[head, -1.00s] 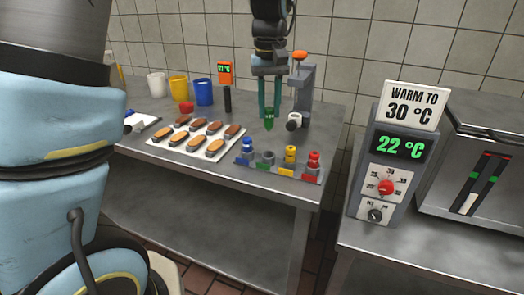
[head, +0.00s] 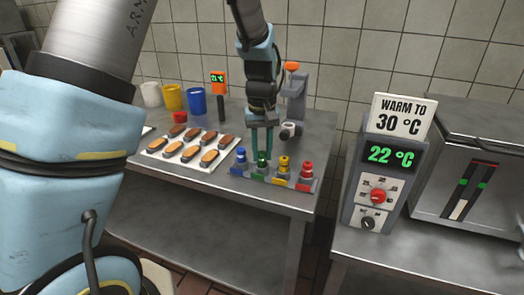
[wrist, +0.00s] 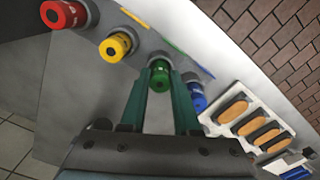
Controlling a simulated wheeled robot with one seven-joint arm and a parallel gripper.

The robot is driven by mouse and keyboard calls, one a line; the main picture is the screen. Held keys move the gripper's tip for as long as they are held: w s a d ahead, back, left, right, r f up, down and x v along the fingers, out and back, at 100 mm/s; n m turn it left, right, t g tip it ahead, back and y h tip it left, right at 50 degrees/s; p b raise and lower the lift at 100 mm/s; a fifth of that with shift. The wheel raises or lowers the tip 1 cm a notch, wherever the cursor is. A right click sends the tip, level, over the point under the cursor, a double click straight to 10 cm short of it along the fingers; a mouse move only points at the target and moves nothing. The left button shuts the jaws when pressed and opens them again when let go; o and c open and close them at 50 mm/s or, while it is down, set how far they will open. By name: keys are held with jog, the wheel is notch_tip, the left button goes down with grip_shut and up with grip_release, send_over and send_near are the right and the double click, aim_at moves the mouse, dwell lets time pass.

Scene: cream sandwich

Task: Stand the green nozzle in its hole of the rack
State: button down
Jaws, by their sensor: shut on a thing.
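My gripper (head: 262,155) points down over the rack, its two teal fingers shut on the green nozzle (head: 263,162). In the wrist view the green nozzle (wrist: 160,72) sits between the fingertips, end toward the camera. The rack (head: 272,179) is a low grey strip with coloured labels at the table's front edge. The green nozzle looks upright at the green-labelled place, in line with the others. Its lower end and the hole are hidden, so I cannot tell how deep it sits. Blue (head: 240,155), yellow (head: 283,165) and red (head: 307,169) nozzles stand in the rack.
A white tray of several eclairs (head: 172,154) lies left of the rack. Cups, a small display (head: 217,77) and a grey stand with an orange knob (head: 292,67) are behind. A warmer reading 22 °C (head: 390,155) stands on the right counter.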

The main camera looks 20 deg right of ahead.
aim_at(262, 153)
jog(key=shift+f, duration=0.15)
jog(key=c, duration=0.6)
grip_release()
jog(key=shift+c, duration=0.2)
notch_tip(262, 153, up, 12)
jog(key=b, duration=0.2)
jog(key=w+a+f+n, duration=0.15)
jog(key=a+f, duration=0.25)
jog(key=a, duration=1.1)
jog(key=s+a+f, duration=0.2)
jog(key=a, duration=0.5)
jog(key=s+a+f+t, duration=0.1)
jog(key=s+a+f, duration=0.2)
jog(key=a, duration=0.5)
jog(key=shift+s+t, duration=0.25)
jog(key=shift+t, duration=0.05)
jog(key=shift+a, duration=0.1)
